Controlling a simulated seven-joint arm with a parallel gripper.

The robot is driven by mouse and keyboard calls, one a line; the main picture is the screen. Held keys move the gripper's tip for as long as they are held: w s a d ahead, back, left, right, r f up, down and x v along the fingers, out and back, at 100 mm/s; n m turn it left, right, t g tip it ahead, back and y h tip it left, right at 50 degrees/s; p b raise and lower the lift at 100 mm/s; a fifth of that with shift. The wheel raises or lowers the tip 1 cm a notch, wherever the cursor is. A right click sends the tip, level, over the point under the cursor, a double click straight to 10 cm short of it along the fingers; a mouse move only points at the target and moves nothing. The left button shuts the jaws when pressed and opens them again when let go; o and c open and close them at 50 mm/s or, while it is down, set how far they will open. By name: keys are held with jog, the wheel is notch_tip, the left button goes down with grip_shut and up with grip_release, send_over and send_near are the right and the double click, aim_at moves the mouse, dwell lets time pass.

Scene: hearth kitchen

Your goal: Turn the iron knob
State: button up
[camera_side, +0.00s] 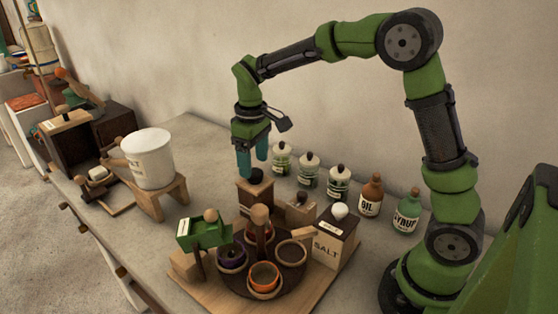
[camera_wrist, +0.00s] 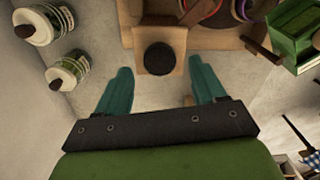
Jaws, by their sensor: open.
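The iron knob is a dark round knob (camera_side: 256,176) on top of a small wooden box (camera_side: 262,198). In the wrist view the knob (camera_wrist: 159,58) shows near the top middle, with the pale wooden box (camera_wrist: 160,36) around and beyond it. My gripper (camera_side: 253,164) points down just above the box, its two teal fingers apart. In the wrist view the fingertips of my gripper (camera_wrist: 160,67) stand to the left and right of the knob, with a gap on each side. Nothing is held. The side view does not show clearly how high the fingertips are above the knob.
A round rack with cups (camera_side: 265,276) and a green wooden piece (camera_side: 203,233) stand in front. A salt box (camera_side: 332,242) is to the right. Several jars (camera_side: 309,172) line the wall behind. A white bucket (camera_side: 149,160) on a stand is to the left.

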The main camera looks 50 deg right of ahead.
jog(key=shift+f, duration=1.2)
jog(key=c, duration=1.1)
jog(key=shift+o, duration=0.2)
jog(key=shift+m, duration=0.3)
